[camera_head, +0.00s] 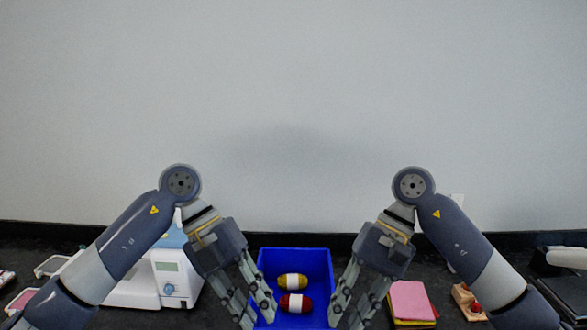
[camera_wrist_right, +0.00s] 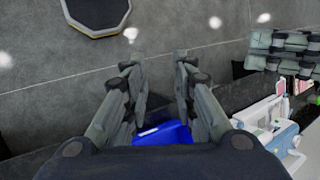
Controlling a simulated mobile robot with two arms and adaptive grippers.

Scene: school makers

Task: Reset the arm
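My left gripper (camera_head: 257,318) hangs pointing down at the left side of a blue bin (camera_head: 322,262). Its fingers are apart, with nothing seen between them. My right gripper (camera_head: 345,322) hangs at the bin's right side in a mirrored pose. In the right wrist view its fingers (camera_wrist_right: 158,62) are spread and empty, with part of the blue bin beyond them. The left gripper (camera_wrist_right: 285,52) also shows at the upper right of that view. Both arms are bent at the elbow, roughly symmetrical.
A yellow roll (camera_head: 293,282) and a red roll (camera_head: 296,303), each white-banded, lie in the bin. A white-and-blue machine (camera_head: 145,285) stands left. Pink and yellow pads (camera_head: 411,302) and a wooden item (camera_head: 465,300) lie right. A grey wall (camera_head: 290,110) stands behind the dark worktop.

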